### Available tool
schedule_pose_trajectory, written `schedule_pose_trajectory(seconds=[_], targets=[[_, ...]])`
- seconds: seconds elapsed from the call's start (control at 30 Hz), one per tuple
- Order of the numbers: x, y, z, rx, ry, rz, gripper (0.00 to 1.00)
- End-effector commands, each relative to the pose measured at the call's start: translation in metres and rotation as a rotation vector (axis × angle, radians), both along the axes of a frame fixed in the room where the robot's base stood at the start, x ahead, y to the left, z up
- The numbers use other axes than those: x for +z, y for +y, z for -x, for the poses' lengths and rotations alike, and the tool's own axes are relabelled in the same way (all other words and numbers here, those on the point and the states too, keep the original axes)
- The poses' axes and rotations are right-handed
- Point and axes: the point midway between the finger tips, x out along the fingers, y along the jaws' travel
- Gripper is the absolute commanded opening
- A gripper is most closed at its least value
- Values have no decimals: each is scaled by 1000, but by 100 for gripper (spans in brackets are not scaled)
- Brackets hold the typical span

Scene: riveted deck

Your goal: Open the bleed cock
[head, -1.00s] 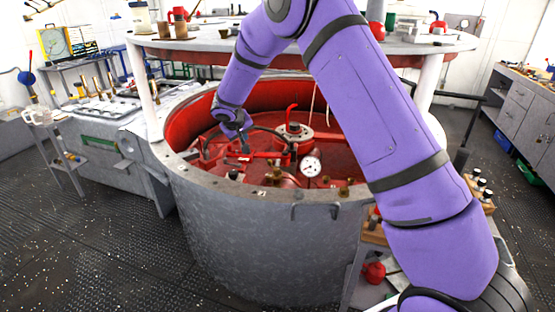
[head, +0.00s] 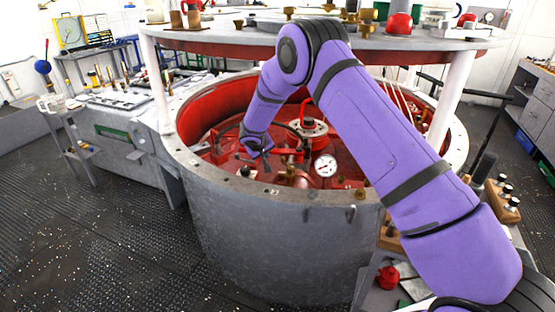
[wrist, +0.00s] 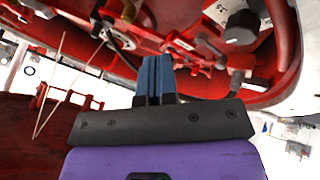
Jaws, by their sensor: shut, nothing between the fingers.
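My gripper (head: 266,158) is inside the large round grey tub (head: 270,235), low over its red deck of fittings. In the wrist view its two blue-grey fingers (wrist: 154,75) are pressed together and hold nothing. Red pipework and a labelled red bar (wrist: 182,44) lie just beyond the fingertips. I cannot tell for sure which fitting is the bleed cock, or whether the fingers touch one. A white dial gauge (head: 325,165) stands to the right of the gripper.
The tub's grey rim (head: 225,184) surrounds the gripper. A round upper shelf (head: 205,38) on white posts (head: 447,115) hangs over the tub and carries several small items. A grey workbench (head: 120,105) stands at left. The dark floor in front is clear.

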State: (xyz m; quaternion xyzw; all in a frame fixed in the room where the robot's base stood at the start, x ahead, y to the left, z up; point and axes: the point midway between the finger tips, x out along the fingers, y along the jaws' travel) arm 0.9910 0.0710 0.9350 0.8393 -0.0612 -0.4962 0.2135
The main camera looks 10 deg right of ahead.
Motion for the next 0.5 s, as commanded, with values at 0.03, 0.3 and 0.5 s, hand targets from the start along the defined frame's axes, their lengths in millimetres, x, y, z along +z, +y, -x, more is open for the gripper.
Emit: schedule_pose_trajectory(seconds=[0.03,0.3,0.5], targets=[[-1,-1,-1,0,0,0,0],[-29,-12,-16,-2,2,0,0],[-58,-23,-35,-3,2,-1,0]])
